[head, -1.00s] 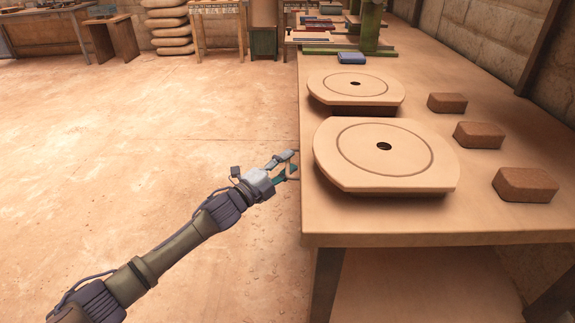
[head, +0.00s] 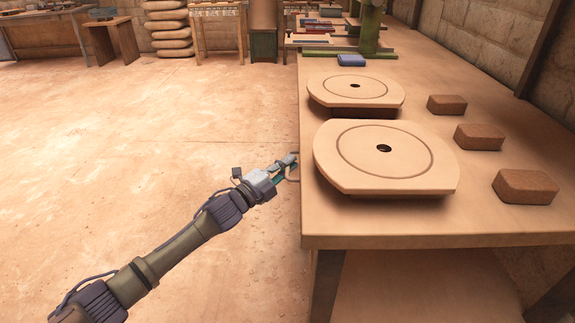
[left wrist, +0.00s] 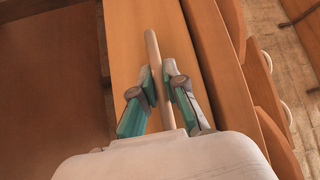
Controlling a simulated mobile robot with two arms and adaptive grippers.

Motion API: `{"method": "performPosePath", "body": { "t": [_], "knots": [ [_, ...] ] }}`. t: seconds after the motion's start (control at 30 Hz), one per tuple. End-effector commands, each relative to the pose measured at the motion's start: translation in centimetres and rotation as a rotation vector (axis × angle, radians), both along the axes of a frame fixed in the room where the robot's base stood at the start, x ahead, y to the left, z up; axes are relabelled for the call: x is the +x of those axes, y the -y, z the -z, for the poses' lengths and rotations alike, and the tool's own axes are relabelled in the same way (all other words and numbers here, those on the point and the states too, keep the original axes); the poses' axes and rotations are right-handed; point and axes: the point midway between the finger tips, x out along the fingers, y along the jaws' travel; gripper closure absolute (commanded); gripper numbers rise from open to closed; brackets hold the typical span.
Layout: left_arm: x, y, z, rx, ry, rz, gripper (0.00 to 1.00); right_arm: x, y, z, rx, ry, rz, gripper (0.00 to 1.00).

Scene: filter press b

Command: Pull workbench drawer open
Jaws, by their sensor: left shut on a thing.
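The workbench (head: 400,215) runs along the right side of the head view, and its drawer fronts are hidden under the top. My left gripper (head: 288,168) is beside the bench's left edge, shut on the drawer handle. In the left wrist view, the handle (left wrist: 152,48) is a pale, slim bar between the two teal-padded fingers (left wrist: 163,80). The orange-brown wood of the drawer front (left wrist: 130,45) shows behind it. I cannot tell whether the drawer stands out from the bench. My right gripper is not in view.
Two round-cornered plates (head: 385,170) (head: 356,88), several brown bricks (head: 526,185) and a blue block (head: 351,59) lie on the bench. Further pale handles (left wrist: 268,60) show at the right in the left wrist view. The floor (head: 160,130) left of the bench is clear.

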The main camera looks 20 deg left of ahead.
Motion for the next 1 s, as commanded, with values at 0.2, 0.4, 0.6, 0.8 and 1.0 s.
{"method": "performPosePath", "body": {
  "t": [0.2,0.4,0.6,0.8,1.0],
  "knots": [
    [-0.5,-1.6,0.1,0.003,-0.002,-0.002,1.00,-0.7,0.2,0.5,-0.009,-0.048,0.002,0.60],
    [-1.5,-5.4,0.1,0.005,-0.005,-0.004,1.00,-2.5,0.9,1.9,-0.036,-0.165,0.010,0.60],
    [-3.1,-10.6,0.2,0.006,-0.004,-0.004,1.00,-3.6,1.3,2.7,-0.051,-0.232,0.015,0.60],
    [-4.5,-15.6,0.3,0.005,-0.004,-0.003,1.00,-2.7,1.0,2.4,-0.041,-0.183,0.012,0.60],
    [-5.6,-19.6,0.3,0.003,-0.004,-0.002,1.00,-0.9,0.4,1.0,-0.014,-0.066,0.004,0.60]
  ]
}}
